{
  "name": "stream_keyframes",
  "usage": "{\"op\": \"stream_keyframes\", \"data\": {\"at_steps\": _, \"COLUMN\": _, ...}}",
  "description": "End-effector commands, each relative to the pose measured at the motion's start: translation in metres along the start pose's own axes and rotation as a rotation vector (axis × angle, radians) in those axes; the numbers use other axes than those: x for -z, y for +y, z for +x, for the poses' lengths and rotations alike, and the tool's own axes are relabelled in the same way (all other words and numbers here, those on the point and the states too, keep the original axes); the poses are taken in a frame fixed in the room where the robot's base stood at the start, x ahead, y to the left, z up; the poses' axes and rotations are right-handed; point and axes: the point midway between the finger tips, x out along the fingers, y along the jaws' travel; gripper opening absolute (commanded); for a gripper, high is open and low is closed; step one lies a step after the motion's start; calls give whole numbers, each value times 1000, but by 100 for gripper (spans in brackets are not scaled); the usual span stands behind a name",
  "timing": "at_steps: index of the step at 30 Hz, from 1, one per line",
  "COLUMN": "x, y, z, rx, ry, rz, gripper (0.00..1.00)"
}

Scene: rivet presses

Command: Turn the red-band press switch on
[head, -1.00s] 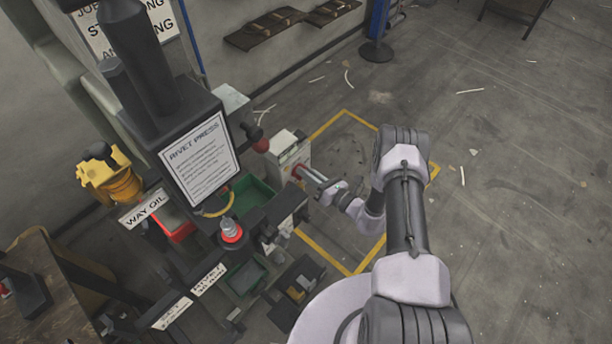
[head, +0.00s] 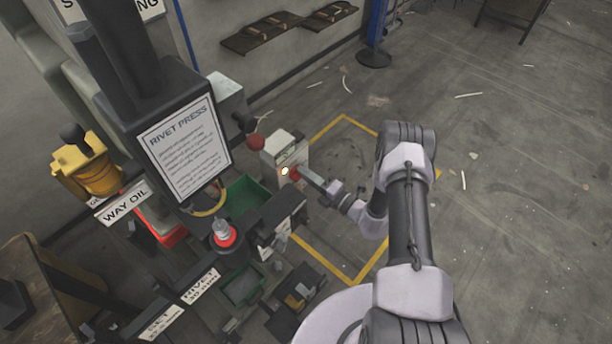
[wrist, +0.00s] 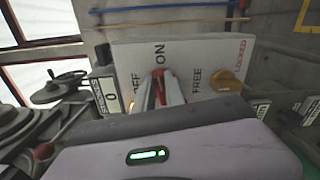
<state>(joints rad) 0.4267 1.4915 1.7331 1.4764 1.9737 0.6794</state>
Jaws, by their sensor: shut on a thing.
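A pale switch box (head: 282,148) stands beside the rivet press, and its panel (wrist: 205,52) fills the upper wrist view. The panel reads ON, OFF, FREE and LOCKED. The red switch handle (head: 294,173) is on the box's front; in the wrist view it (wrist: 152,88) stands nearly upright, close under ON. My gripper (head: 304,176) is shut on it, and its fingers (wrist: 168,90) partly hide it. A light (head: 285,171) glows next to the handle. An orange glow shows by OFF in the wrist view.
The rivet press (head: 135,110) stands left of the box, with a red ring (head: 222,240) low on it. A yellow knob (wrist: 226,80) sits between FREE and LOCKED.

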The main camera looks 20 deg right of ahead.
Motion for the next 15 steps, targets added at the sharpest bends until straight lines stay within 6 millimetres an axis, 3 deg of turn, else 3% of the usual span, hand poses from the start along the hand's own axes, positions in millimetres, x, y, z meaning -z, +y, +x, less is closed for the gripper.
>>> {"op": "stream_keyframes", "data": {"at_steps": 15, "x": 1, "y": -3, "z": 0, "rx": 2, "ry": 1, "rz": 182, "gripper": 0}}
